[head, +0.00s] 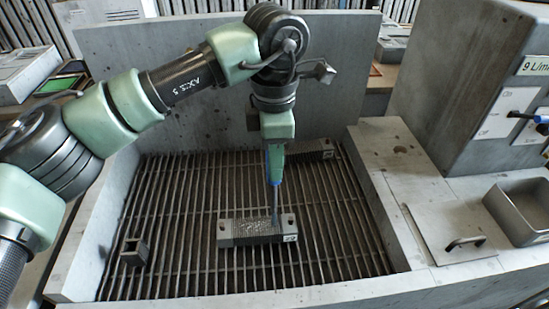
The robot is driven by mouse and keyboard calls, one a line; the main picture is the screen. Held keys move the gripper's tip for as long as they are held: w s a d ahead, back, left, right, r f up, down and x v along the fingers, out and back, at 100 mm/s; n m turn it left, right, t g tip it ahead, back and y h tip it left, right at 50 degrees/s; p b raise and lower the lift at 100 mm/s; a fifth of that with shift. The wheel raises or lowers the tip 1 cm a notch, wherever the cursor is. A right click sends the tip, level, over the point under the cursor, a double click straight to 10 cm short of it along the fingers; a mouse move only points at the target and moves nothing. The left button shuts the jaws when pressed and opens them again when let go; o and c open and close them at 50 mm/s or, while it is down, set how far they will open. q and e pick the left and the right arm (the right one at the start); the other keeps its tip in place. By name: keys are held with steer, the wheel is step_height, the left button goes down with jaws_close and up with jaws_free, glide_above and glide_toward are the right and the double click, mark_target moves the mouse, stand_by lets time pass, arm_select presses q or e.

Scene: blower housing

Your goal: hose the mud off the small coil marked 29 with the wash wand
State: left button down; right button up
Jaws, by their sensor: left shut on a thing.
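A grey finned coil block (250,232) lies flat on the slatted grate in the middle of the wash basin. It has a small white label at its right end, whose digits are too small to read surely. My left gripper (277,143) points down above the grate and is shut on the wash wand (275,172), a slim blue and green tool. The wand hangs nearly upright, its dark tip over the right part of the coil's top; I cannot tell whether they touch. Any mud is hard to make out. My right gripper is out of view.
Another labelled block (315,153) lies at the back of the grate (190,205). A small dark square block (134,252) stands at the front left. The basin's grey walls surround the grate. A control box (480,85) and a metal tray (520,212) stand to the right.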

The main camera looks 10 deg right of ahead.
arm_select(q)
steer(key=w+a+r, duration=0.2)
steer(key=w+a, duration=0.1)
steer(key=a, duration=0.1)
steer(key=shift+w+a+p, duration=0.3)
steer(key=shift+w, duration=0.05)
steer(key=shift+a, duration=0.1)
stand_by(0.4)
